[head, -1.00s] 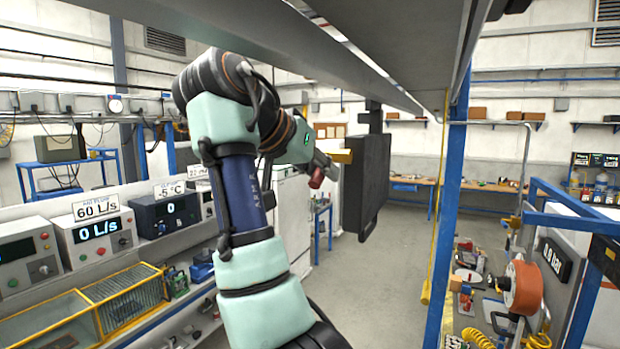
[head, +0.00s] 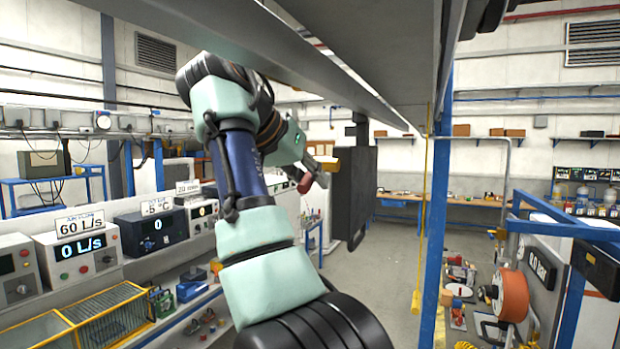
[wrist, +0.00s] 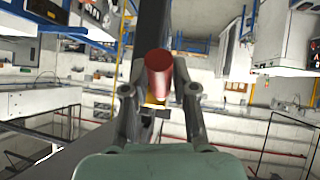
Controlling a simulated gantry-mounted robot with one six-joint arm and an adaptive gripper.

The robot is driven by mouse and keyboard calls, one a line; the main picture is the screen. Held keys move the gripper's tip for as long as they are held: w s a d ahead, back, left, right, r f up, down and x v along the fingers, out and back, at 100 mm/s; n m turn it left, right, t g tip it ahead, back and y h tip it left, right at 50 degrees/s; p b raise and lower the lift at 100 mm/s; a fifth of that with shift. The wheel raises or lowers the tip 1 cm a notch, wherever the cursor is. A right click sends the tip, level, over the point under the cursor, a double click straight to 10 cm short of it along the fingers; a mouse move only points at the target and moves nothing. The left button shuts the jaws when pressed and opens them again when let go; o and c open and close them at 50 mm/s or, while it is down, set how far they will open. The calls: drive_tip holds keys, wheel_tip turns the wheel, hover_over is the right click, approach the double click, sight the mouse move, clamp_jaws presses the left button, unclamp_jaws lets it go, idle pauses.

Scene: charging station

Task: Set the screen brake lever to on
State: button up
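The dark flat screen (head: 356,190) hangs from an overhead post in the middle of the head view. A red cylindrical handle, seemingly the brake lever (head: 306,183), shows just left of it, beside a yellow-tan part. My gripper (head: 322,164) is up at the screen's left edge, partly hidden by my own arm. In the wrist view the red handle (wrist: 158,72) stands between the two fingers of my gripper (wrist: 159,80), its round end towards the camera. The fingers lie close on both sides of it. Whether they touch it cannot be told. The lever's base is hidden.
A grey overhead beam (head: 330,50) runs close above my arm. A blue post (head: 436,210) with a yellow strip stands to the right. Instrument boxes (head: 75,250) line the left bench. An orange reel (head: 512,294) is at the right. The floor beyond is clear.

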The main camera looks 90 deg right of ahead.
drive_tip(key=shift+o, duration=1)
drive_tip(key=v, duration=0.7)
drive_tip(key=shift+a+r, duration=0.2)
drive_tip(key=shift+w, duration=0.1)
drive_tip(key=shift+c, duration=0.3)
